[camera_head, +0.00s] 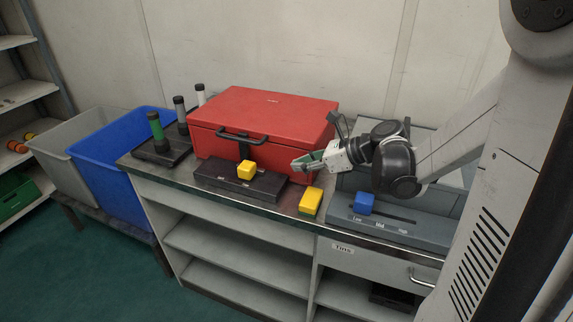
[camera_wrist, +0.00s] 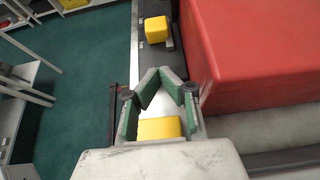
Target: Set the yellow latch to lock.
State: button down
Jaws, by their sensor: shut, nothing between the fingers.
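The yellow latch (camera_head: 246,170) is a yellow block on a dark base (camera_head: 215,177) in front of the red case (camera_head: 270,120). It also shows near the top of the wrist view (camera_wrist: 156,29). My gripper (camera_head: 297,166) is shut and empty, with its green fingertips meeting (camera_wrist: 165,74). It is to the right of the latch and apart from it, in front of the case's right part. The lock marking of the latch is not readable.
A yellow-and-green block (camera_head: 310,202) lies on the counter below my gripper. A blue slider knob (camera_head: 364,203) sits on a grey panel marked Low, Mid, High. A rack with a green cylinder (camera_head: 157,128) stands left, beside a blue bin (camera_head: 110,165). The case's black handle juts forward.

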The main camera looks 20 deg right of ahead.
aim_at(254, 169)
jog(key=x, duration=0.8)
jog(key=shift+b, duration=0.35)
jog(key=w+a, duration=0.2)
jog(key=shift+w+a+f, duration=0.1)
jog(key=shift+w+a, duration=0.05)
jog(key=shift+a, duration=0.1)
jog(key=shift+w+a, duration=0.4)
jog(key=shift+w, duration=0.05)
jog(key=shift+w, duration=0.1)
